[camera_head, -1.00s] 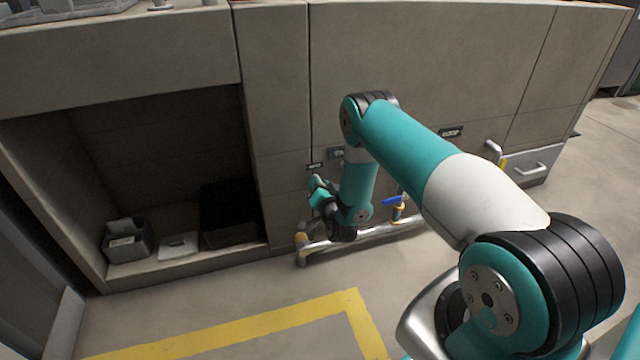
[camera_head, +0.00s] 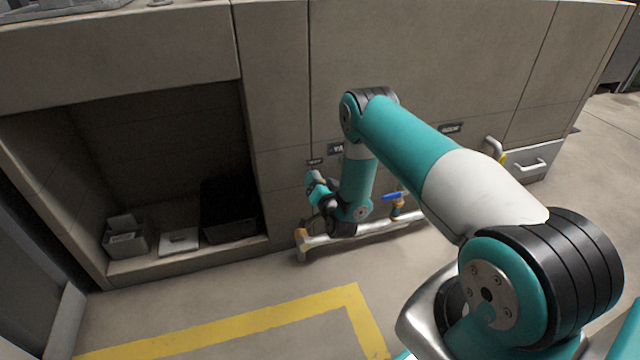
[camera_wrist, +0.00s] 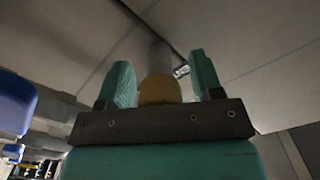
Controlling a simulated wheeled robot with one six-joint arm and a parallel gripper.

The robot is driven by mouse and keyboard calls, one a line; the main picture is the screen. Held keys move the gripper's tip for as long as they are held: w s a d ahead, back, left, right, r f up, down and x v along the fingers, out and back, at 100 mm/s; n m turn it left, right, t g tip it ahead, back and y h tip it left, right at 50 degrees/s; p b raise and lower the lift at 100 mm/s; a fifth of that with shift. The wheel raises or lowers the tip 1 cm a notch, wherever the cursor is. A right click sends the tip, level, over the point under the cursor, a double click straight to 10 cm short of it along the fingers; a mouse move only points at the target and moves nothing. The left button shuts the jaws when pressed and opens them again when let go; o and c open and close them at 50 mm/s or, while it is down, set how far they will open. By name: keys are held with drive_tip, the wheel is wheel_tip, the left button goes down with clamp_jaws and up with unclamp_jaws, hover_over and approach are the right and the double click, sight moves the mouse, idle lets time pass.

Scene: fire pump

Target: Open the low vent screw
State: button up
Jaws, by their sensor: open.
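My gripper (camera_head: 316,183) is low at the front of the grey cabinet, beside the narrow panel's seam. In the wrist view my gripper (camera_wrist: 164,80) shows two teal fingers standing apart. A brass-coloured round piece (camera_wrist: 159,91) with a grey stem behind it appears between the fingers, with gaps at both sides. I cannot tell for sure whether it is the low vent screw. A small shiny metal piece (camera_wrist: 181,71) shows beside the right finger, by a panel seam. In the head view my arm hides the spot in front of the gripper.
A low metal pipe (camera_head: 340,238) with brass fittings runs along the cabinet's foot. A blue valve handle (camera_head: 392,197) sits above it, close to my wrist. An open bay at left holds a grey bin (camera_head: 126,240) and a black box (camera_head: 229,212). The yellow-lined floor is clear.

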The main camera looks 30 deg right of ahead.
drive_tip(key=p+v, duration=1.7)
drive_tip(key=shift+s, duration=0.25)
drive_tip(key=shift+a+r, duration=0.1)
